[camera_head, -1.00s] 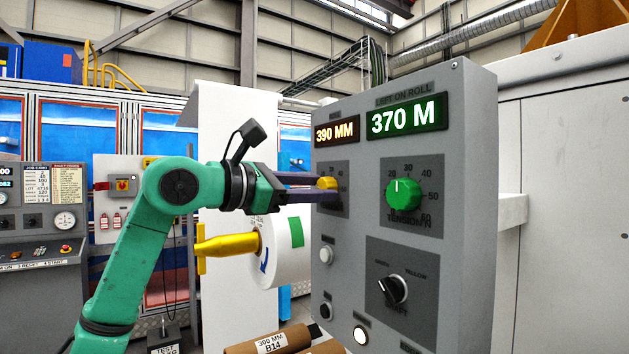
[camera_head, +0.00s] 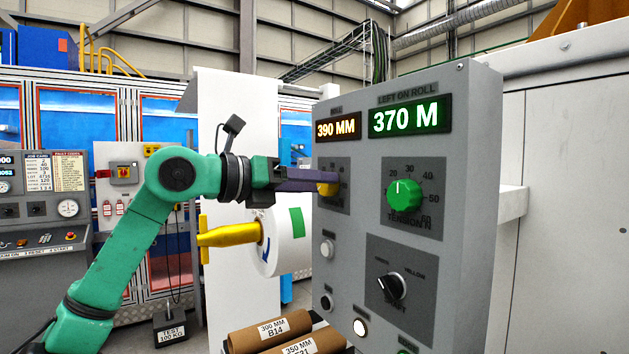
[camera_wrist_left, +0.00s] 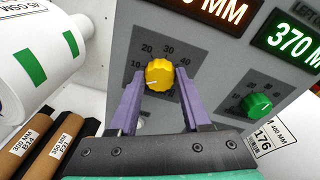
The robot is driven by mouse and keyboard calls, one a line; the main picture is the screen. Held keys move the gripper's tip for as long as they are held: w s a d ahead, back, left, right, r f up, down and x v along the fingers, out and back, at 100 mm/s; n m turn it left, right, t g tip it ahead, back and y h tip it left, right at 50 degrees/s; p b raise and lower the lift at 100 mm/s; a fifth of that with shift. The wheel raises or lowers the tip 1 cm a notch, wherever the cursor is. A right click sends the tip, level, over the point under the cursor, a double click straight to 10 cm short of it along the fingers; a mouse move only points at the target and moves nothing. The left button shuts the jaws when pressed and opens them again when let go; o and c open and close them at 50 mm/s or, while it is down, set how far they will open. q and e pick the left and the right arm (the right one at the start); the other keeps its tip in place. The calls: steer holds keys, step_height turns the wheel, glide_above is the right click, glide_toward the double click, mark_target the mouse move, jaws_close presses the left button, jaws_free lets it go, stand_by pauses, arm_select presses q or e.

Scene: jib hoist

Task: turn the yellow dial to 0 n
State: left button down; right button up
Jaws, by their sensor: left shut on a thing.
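The yellow dial (camera_head: 328,189) is on the left of the grey control panel (camera_head: 338,252), under the orange 390 MM display. My left gripper (camera_head: 324,182) reaches it from the left. In the left wrist view the dial (camera_wrist_left: 159,75) sits between the two purple fingertips, and the gripper (camera_wrist_left: 160,82) is shut on it. The dial's white mark points left and slightly down. Scale numbers 10, 20, 30 and 40 show around it; the lower part of the scale is hidden by the fingers. My right gripper is not in view.
A green dial (camera_head: 404,195) is to the right on the same panel, with a black selector knob (camera_head: 391,286) below it. A white roll (camera_head: 283,240) on a yellow shaft (camera_head: 230,234) is below my left arm. Brown cores (camera_head: 270,330) lie at the bottom.

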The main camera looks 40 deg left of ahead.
arm_select(q)
steer(key=shift+n, duration=0.9)
steer(key=shift+c, duration=1.8)
jaws_free()
steer(key=shift+a, duration=0.1)
steer(key=b+v, duration=0.5)
steer(key=v, duration=0.9)
steer(key=shift+s+a, duration=0.2)
steer(key=shift+s, duration=0.05)
